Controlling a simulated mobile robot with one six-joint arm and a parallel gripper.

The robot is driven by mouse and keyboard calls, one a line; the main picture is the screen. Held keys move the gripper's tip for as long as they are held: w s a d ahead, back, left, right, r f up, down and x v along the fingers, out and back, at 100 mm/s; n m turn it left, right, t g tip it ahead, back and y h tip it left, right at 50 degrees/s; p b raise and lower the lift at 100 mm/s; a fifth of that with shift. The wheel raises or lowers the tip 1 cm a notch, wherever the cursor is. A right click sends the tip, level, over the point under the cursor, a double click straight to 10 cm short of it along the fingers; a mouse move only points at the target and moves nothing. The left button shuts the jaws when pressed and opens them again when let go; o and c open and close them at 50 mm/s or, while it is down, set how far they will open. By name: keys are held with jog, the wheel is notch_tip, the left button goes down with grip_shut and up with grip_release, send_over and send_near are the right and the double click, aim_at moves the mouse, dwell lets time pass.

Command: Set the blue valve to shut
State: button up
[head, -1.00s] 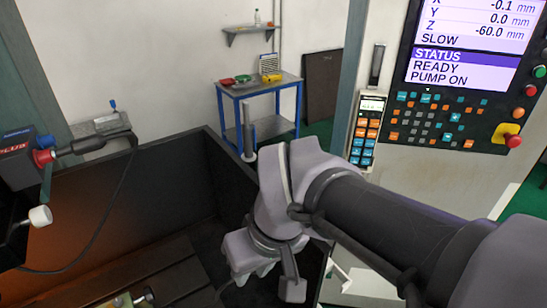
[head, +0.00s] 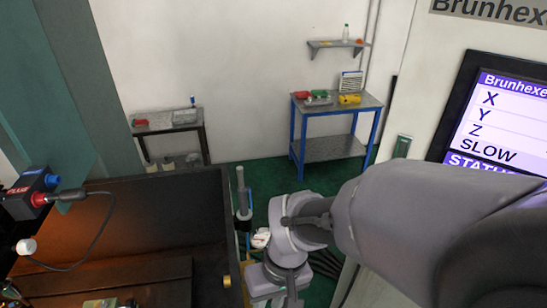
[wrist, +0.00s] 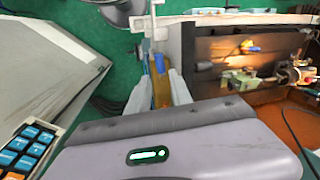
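A blue part (wrist: 159,63), which may be the valve's handle, shows in the wrist view on a yellow-brown strip between my fingers. Its exact form and setting are too small to read. My gripper (wrist: 161,88) is open, one pale finger on each side of the strip, with nothing visibly clamped. In the head view my gripper (head: 275,298) points down at the lower edge, to the right of the machine's dark enclosure. Blue also shows on an upright grey post (head: 242,200) there; my arm hides part of that area.
The dark enclosure wall (head: 205,225) stands left of my gripper. A control box (head: 32,190) with a cable hangs at the far left. The console screen (head: 500,125) is at right. A blue-legged table (head: 335,147) and a grey table (head: 165,125) stand behind. Green floor lies between.

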jog(key=f, duration=0.2)
jog(key=a+f, duration=0.1)
jog(key=f, duration=0.1)
jog(key=f+b, duration=0.1)
jog(key=f, duration=0.1)
jog(key=shift+s+a+f, duration=0.25)
jog(key=shift+s+f, duration=0.05)
jog(key=shift+s, duration=0.05)
jog(key=shift+f, duration=0.35)
jog(key=shift+c, duration=0.3)
